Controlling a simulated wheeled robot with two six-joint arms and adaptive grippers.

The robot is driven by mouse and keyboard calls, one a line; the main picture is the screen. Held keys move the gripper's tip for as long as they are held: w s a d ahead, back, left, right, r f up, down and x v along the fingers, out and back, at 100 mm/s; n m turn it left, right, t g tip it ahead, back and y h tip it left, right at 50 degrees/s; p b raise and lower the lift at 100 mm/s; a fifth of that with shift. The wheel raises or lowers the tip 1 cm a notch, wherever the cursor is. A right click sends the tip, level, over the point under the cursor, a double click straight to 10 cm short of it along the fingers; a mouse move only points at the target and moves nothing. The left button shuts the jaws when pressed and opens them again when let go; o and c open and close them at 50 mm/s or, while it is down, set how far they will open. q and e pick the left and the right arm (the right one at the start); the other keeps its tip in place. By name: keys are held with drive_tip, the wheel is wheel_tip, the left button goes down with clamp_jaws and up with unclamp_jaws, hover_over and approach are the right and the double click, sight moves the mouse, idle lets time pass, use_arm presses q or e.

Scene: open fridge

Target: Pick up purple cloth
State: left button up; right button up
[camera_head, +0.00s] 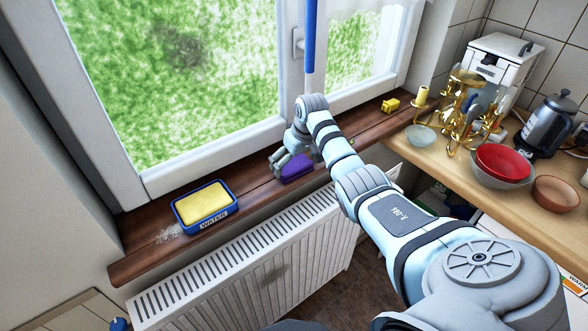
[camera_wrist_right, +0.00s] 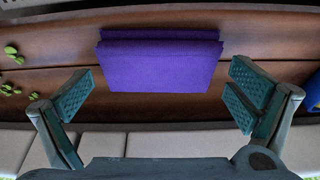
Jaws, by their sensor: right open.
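The purple cloth (camera_head: 294,167) lies folded on the wooden window sill in the head view, partly hidden behind my right gripper (camera_head: 282,162). In the right wrist view the cloth (camera_wrist_right: 160,62) lies flat on the brown sill, its whole folded shape in sight. My right gripper (camera_wrist_right: 157,98) is open and empty there. Its fingers stand apart on the left and right of the cloth, wider than the cloth and not seen touching it. My left gripper is in neither view.
A blue tray (camera_head: 181,213) marked WATER with a yellow sponge (camera_head: 204,201) sits on the sill (camera_head: 140,262) at left. A yellow block (camera_head: 390,105) stands at the sill's right. A white radiator (camera_head: 250,265) is below. The counter at right holds bowls (camera_head: 503,160), candlesticks and a kettle.

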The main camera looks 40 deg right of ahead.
drive_tip(key=shift+w+f, duration=0.1)
drive_tip(key=shift+f, duration=0.25)
drive_tip(key=c, duration=0.8)
drive_tip(key=shift+o, duration=0.2)
drive_tip(key=shift+r, duration=0.1)
